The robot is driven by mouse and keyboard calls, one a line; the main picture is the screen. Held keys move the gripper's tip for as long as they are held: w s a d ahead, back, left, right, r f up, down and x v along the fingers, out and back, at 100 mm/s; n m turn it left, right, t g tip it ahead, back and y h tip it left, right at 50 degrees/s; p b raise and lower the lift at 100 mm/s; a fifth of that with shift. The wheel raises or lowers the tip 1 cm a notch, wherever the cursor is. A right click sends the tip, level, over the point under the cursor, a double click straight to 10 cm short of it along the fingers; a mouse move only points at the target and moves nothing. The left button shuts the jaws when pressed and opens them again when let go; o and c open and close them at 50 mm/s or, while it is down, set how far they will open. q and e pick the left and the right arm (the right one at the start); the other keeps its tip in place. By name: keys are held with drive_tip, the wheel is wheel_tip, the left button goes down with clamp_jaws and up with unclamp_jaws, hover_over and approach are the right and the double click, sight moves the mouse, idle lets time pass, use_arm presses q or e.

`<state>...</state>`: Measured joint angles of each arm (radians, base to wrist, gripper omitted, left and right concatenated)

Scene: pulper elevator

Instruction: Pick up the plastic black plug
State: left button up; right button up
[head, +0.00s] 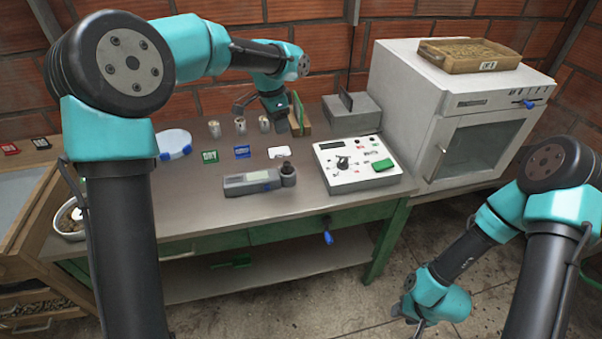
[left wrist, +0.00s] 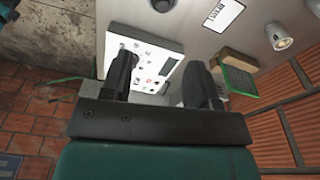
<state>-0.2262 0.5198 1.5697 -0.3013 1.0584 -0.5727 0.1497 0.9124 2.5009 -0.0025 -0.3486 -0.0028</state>
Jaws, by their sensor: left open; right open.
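I cannot tell for certain which thing is the plastic black plug. A short black round piece (head: 288,174) stands at the right end of a grey handheld meter (head: 252,182) on the bench and may be it. My left gripper (head: 272,108) is open over the back of the bench, beside a green card in a wooden stand (head: 299,116). In the left wrist view its two black fingers are apart with nothing held, and a white control panel (left wrist: 148,62) shows behind them. My right gripper (head: 417,322) is open and hangs low over the floor, away from the bench.
The control box (head: 352,178) and a grey slotted block (head: 352,112) stand on the bench. A white oven (head: 455,110) with a wooden tray (head: 468,54) is to the right. The bench front is clear.

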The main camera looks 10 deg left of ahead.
use_arm(q)
drive_tip(key=shift+a, duration=0.1)
hover_over(286, 163)
drive_tip(key=f, duration=0.7)
drive_tip(key=s+f, duration=0.1)
drive_tip(key=f, duration=0.3)
drive_tip(key=shift+a+f, duration=0.25)
drive_tip(key=shift+f, duration=0.1)
drive_tip(key=shift+w+f, duration=0.1)
drive_tip(key=shift+f, duration=0.15)
drive_tip(key=shift+w+d+f, duration=0.1)
drive_tip(key=shift+w+f, duration=0.05)
drive_tip(key=shift+f, duration=0.7)
drive_tip(key=shift+w+d+f, duration=0.1)
drive_tip(key=shift+w+f, duration=0.05)
drive_tip(key=shift+f, duration=0.75)
drive_tip(key=shift+w+d+f, duration=0.1)
drive_tip(key=shift+w+f, duration=0.05)
drive_tip(key=shift+f, duration=0.7)
drive_tip(key=c, duration=1)
